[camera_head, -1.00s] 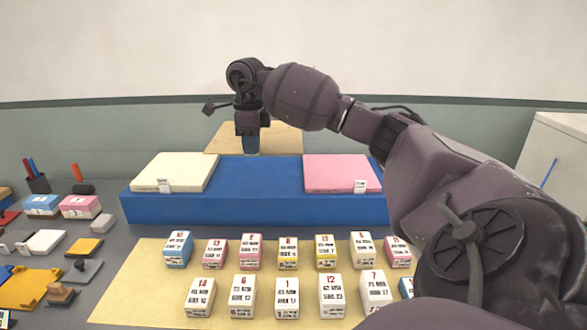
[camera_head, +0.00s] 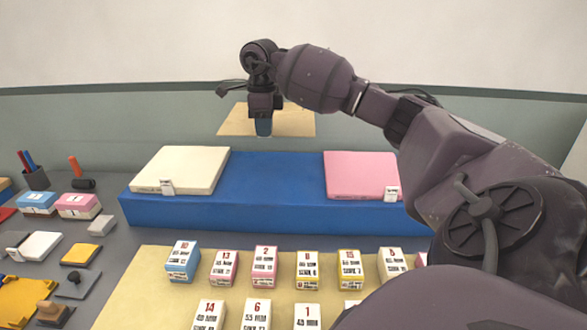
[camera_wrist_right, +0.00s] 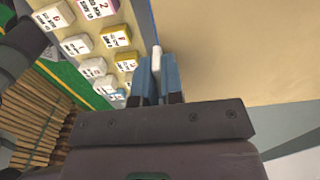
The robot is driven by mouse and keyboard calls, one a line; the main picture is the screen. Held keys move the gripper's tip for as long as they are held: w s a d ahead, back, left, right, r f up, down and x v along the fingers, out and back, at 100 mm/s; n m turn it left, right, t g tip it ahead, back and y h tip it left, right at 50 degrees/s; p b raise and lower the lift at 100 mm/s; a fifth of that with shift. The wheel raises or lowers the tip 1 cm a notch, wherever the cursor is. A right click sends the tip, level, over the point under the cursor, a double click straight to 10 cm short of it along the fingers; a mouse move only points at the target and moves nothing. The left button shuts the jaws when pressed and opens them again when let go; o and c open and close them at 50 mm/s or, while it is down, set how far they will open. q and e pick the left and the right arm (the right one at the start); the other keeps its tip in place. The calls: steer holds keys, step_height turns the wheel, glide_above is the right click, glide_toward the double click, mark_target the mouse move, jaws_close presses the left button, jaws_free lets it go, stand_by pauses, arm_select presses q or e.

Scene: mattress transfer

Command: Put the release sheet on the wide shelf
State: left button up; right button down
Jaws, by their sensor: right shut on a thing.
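My right gripper (camera_head: 263,130) hangs beyond the back edge of a long blue raised platform (camera_head: 270,190). It is shut on a thin tan sheet (camera_head: 295,122), taken to be the release sheet. The sheet is held roughly flat, above and behind the platform. In the right wrist view my blue fingers (camera_wrist_right: 155,80) are close together with a narrow white piece (camera_wrist_right: 156,58) between them, and the tan sheet (camera_wrist_right: 235,50) spreads to the right. No shelf other than the blue platform can be made out clearly. My left gripper is not in view.
A cream pad (camera_head: 182,170) and a pink pad (camera_head: 358,175) lie on the platform, with bare blue between them. Several labelled blocks (camera_head: 265,260) stand on a yellow mat (camera_head: 140,290) in front. Brown slats (camera_wrist_right: 30,125) show in the wrist view.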

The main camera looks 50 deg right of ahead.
glide_above(268, 198)
step_height(268, 198, down, 14)
steer(key=shift+s+r+p, duration=0.1)
steer(key=shift+r+p, duration=0.1)
steer(key=shift+p, duration=0.25)
steer(key=shift+f, duration=0.7)
step_height(268, 198, down, 3)
steer(key=shift+f, duration=0.4)
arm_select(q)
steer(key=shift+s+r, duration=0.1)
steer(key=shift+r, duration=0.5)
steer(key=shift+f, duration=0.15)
arm_select(e)
steer(key=shift+f, duration=0.1)
steer(key=c, duration=1.3)
jaws_free()
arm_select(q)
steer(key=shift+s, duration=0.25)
arm_select(e)
steer(key=shift+o, duration=0.3)
